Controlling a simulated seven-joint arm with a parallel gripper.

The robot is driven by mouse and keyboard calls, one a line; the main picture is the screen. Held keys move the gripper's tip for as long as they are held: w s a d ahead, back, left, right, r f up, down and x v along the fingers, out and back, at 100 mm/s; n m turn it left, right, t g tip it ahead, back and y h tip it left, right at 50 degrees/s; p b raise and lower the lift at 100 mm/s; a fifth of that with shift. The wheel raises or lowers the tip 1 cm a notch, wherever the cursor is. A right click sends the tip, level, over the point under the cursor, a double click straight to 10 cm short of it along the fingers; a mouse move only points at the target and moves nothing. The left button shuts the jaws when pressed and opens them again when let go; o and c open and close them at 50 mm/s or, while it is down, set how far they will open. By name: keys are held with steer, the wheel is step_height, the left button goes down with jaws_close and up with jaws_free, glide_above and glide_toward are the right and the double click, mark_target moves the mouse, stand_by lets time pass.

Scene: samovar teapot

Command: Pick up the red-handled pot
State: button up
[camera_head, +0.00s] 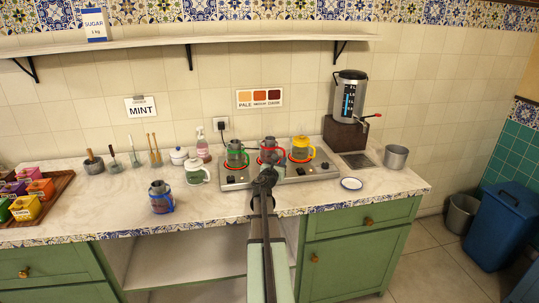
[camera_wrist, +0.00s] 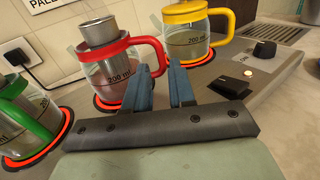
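The red-handled pot (camera_wrist: 112,82) is a glass pot with a red rim and handle and a metal insert, marked 200 ml. It stands upright on the middle burner of the stove, in the middle of the row in the head view (camera_head: 267,146). My gripper (camera_wrist: 160,68) is open, its two blue fingers apart. In the wrist view, the outer part of the red handle (camera_wrist: 162,53) shows between the fingertips; I cannot tell whether they touch it. In the head view my gripper (camera_head: 266,172) is in front of this pot and hides its lower part.
A green-handled pot (camera_head: 235,156) stands left and a yellow-handled pot (camera_head: 301,150) right, on glowing burners. The steel stove (camera_head: 322,171) has knobs in front. A samovar (camera_head: 348,98) stands behind right, a blue-handled pot (camera_head: 161,199) front left.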

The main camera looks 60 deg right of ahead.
mark_target(284, 155)
steer(key=x, duration=0.8)
jaws_close()
stand_by(0.5)
